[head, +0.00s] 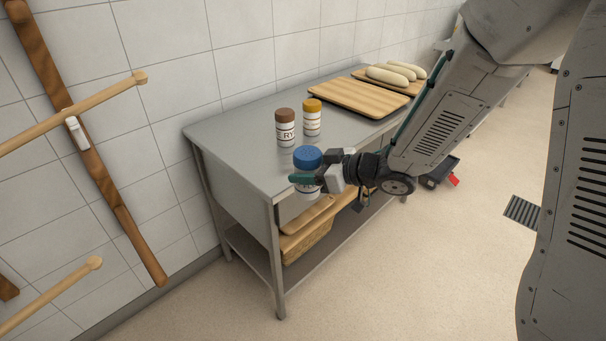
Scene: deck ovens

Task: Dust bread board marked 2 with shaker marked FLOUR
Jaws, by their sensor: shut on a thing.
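My gripper (312,179) is shut on a white shaker with a blue lid (308,157) at the table's near end. Its fingers cover most of that shaker's label, so I cannot read it. The shaker looks upright; I cannot tell if it touches the tabletop. A brown-lidded shaker (285,129) with a label showing "RY" and a yellow-lidded shaker (312,118) stand behind it. I cannot read the yellow-lidded one's label. A bare wooden board (358,97) lies farther along the table. A second board (412,88) behind it bears several pale loaves (388,76). No board number is readable.
The steel table (237,132) stands along a tiled wall. Its lower shelf holds a wicker basket (308,245) and wooden boards. A wooden rack with pegs (92,170) is at the left. Bare tabletop lies between the shakers and the boards. A drain grate (522,212) is in the floor.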

